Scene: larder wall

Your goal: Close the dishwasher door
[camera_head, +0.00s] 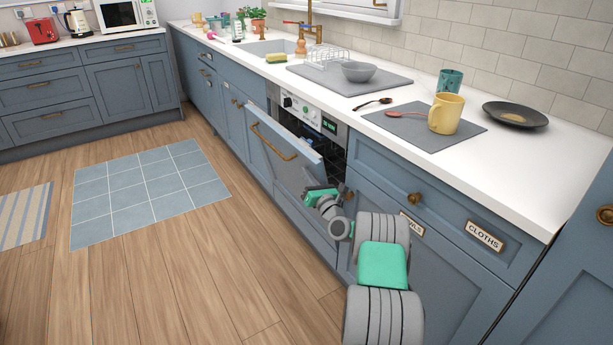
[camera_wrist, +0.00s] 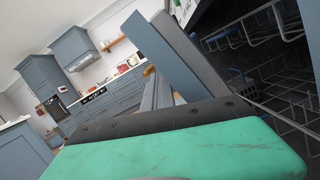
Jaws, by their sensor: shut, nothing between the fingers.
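The dishwasher door (camera_head: 283,160) is blue with a brass handle (camera_head: 272,139). It is tilted part-way open below the control panel (camera_head: 309,112), and a dark gap with racks shows behind its top edge. My gripper (camera_head: 318,196) is shut and empty at the right side of the door. I cannot tell whether it touches the door. In the wrist view the door's edge (camera_wrist: 178,57) rises just beyond my green gripper (camera_wrist: 180,148). Wire racks (camera_wrist: 258,32) show inside the dark dishwasher to the right. My gripper's fingertips are not clear in that view.
The white counter (camera_head: 480,170) above holds a yellow mug (camera_head: 446,113), a grey bowl (camera_head: 358,72) and a black plate (camera_head: 515,115). Drawers and a cupboard labelled CLOTHS (camera_head: 484,235) stand to the right. The wooden floor (camera_head: 180,270) in front is clear, with a blue tiled mat (camera_head: 148,190).

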